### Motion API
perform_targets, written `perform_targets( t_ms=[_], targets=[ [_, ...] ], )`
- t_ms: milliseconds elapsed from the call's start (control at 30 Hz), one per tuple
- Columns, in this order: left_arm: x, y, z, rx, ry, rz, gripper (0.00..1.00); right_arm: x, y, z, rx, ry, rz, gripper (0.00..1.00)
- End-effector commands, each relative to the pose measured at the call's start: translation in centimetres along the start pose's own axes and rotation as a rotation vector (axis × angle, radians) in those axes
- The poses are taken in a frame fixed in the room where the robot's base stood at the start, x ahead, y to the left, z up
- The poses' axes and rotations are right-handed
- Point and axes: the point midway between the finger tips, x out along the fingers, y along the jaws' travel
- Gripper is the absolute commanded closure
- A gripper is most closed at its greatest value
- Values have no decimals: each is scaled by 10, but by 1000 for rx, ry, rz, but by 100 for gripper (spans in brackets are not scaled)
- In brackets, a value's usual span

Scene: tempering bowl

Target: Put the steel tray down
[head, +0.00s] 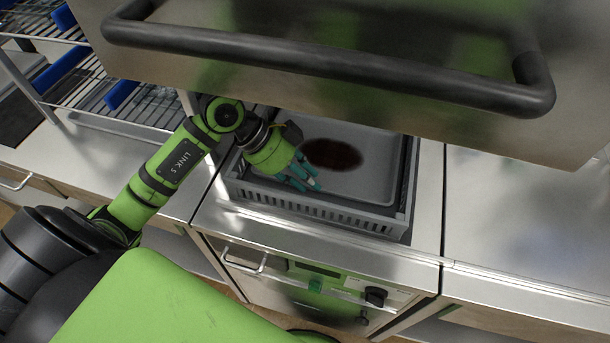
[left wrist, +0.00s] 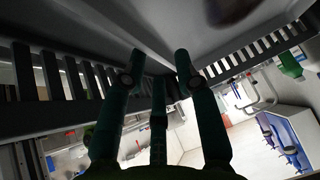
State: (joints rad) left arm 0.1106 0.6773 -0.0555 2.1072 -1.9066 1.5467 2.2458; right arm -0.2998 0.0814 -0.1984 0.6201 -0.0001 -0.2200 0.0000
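The steel tray (head: 375,165) is a grey shallow pan with a dark brown patch inside. It lies within a grey slatted rack (head: 330,215) under the raised hood. My left gripper (head: 308,182), with teal fingers, is at the tray's front left part, inside the rack's front wall. In the left wrist view the fingers (left wrist: 160,65) reach up to the tray's pale underside or edge (left wrist: 130,25), with the rack's slats (left wrist: 60,85) around them. I cannot tell whether they grip the tray's rim. My right gripper is out of view.
A steel hood with a thick dark handle (head: 330,58) hangs low over the rack. A wire shelf (head: 125,105) with blue items stands at the left. The steel counter at the right (head: 510,220) is clear. A panel with knobs (head: 340,290) is below the rack.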

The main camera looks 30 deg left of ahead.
Motion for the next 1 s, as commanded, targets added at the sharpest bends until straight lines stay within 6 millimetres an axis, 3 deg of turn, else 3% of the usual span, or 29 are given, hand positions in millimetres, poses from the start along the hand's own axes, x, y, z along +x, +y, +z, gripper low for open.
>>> perform_targets(
  t_ms=[67, 500, 1000],
  targets=[
    [-8, -2, -7, 3, 2, -2, 69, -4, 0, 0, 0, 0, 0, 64],
    [-76, -2, -5, 0, -1, -2, 69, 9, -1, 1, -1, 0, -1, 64],
    [-83, -2, -6, 0, 2, -1, 69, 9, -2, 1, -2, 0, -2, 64]
  ],
)
